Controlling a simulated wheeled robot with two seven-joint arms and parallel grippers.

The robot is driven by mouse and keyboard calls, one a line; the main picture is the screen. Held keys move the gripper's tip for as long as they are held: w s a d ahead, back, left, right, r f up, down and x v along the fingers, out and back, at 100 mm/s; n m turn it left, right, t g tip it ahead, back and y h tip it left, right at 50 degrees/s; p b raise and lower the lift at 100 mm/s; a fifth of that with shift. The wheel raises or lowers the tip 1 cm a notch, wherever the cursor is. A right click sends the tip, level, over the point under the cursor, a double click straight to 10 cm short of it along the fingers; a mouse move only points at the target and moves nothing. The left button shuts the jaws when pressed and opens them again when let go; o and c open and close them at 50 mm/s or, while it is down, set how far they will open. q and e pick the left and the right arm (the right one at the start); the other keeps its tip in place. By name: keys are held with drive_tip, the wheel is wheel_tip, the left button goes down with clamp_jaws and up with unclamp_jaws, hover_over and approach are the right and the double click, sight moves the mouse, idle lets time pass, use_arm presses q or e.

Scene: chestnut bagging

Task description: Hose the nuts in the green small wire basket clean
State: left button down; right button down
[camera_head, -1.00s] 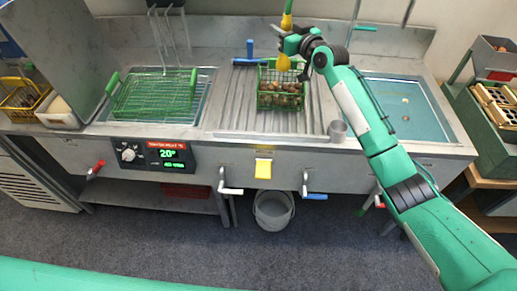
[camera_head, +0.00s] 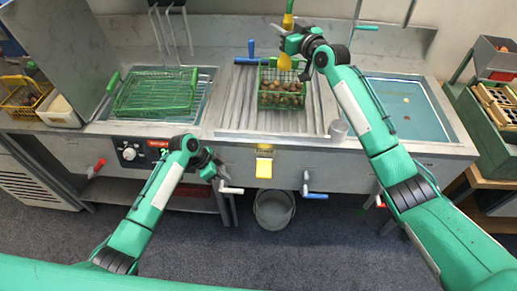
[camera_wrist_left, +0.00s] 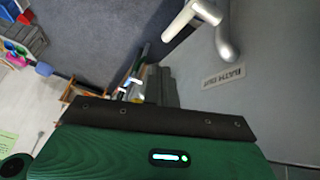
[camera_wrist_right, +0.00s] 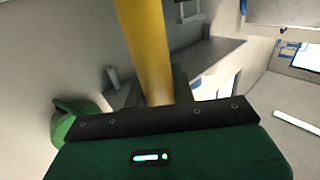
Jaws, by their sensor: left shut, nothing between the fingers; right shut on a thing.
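The green small wire basket (camera_head: 262,84) stands on the ribbed drainboard (camera_head: 235,115) and holds several brown nuts (camera_head: 283,91). My right gripper (camera_head: 289,45) is shut on the yellow hose nozzle (camera_head: 285,62), just behind and above the basket. The yellow shaft (camera_wrist_right: 148,50) also shows in the right wrist view. No water shows. My left gripper (camera_head: 214,174) is shut and empty at the counter's front, beside the pale lever handle (camera_head: 231,190). That lever (camera_wrist_left: 195,15) is at the top of the left wrist view. Whether they touch is unclear.
A larger green wire basket (camera_head: 150,105) sits over the left basin. A blue-handled tool (camera_head: 250,50) lies behind the nuts. A metal cup (camera_head: 339,130) stands at the drainboard's right corner, near the right sink (camera_head: 420,120). A blue-handled lever (camera_head: 315,196) and grey bucket (camera_head: 274,209) are in front.

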use_arm(q)
drive_tip(key=w+d+r+m+h, duration=0.1)
drive_tip(key=d+r+m, duration=0.1)
drive_tip(key=r, duration=0.5)
drive_tip(key=w+d+r+m+h, duration=0.1)
drive_tip(key=d+r+m, duration=0.1)
drive_tip(key=r, duration=0.5)
drive_tip(key=shift+d+r+g+h, duration=0.25)
drive_tip(key=shift+d+g+h, duration=0.05)
drive_tip(key=shift+d, duration=0.05)
hover_over(266, 173)
drive_tip(key=a, duration=0.3)
wheel_tip(266, 173, down, 7)
drive_tip(key=shift+d+r, duration=0.1)
drive_tip(key=shift+r, duration=0.05)
wheel_tip(266, 173, down, 4)
drive_tip(key=shift+d+r, duration=0.15)
drive_tip(key=shift+r, duration=0.1)
drive_tip(key=shift+f, duration=0.5)
